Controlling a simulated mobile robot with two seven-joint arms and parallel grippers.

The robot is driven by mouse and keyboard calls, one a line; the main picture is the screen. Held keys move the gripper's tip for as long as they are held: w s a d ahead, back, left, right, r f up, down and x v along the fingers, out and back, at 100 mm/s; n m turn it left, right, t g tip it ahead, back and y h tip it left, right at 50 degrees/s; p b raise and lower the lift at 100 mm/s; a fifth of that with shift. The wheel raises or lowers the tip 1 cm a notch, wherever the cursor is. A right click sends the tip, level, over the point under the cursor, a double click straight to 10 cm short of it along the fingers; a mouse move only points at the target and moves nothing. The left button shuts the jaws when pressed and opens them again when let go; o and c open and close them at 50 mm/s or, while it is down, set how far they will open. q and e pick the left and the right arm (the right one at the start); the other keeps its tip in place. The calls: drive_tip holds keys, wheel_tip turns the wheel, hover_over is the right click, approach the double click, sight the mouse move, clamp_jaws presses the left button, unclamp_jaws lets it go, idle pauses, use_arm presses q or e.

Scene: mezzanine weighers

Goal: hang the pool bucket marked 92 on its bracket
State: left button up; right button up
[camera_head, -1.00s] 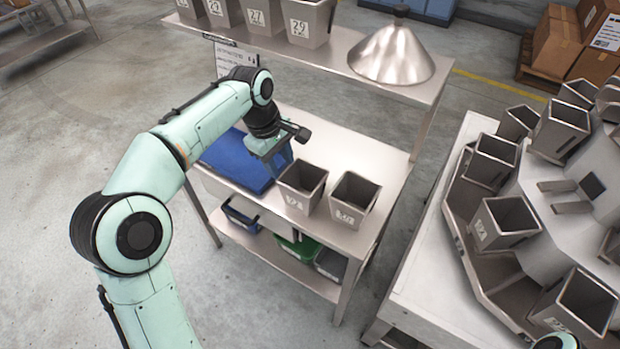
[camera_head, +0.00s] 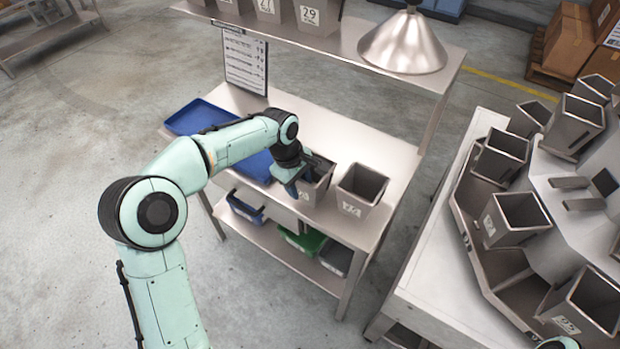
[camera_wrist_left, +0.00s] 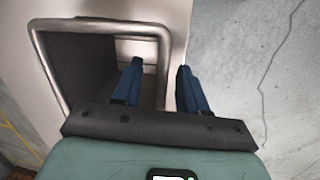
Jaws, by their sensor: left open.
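Two grey open-topped pool buckets stand upright on the steel table; their labels are too blurred to read surely. My left gripper (camera_head: 293,188) is at the near left side of the left bucket (camera_head: 320,186), partly covering it and its label. In the left wrist view the jaws (camera_wrist_left: 162,78) are open, one blue finger over the bucket's mouth and one outside, with the bucket's wall (camera_wrist_left: 164,60) between them. The other bucket (camera_head: 360,192) stands just right of it. On the weigher at right, an empty bracket (camera_head: 585,204) with two prongs shows between hung buckets. My right gripper is out of view.
The table (camera_head: 385,150) has a blue tray (camera_head: 190,117) at left and bins on its lower shelf. An upper shelf (camera_head: 330,43) carries marked buckets and a metal cone (camera_head: 404,45). Hung buckets such as one (camera_head: 515,218) crowd the weigher. A floor gap separates table and weigher.

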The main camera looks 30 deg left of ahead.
use_arm(q)
clamp_jaws()
drive_tip(key=shift+r, duration=0.1)
drive_tip(key=shift+r, duration=0.1)
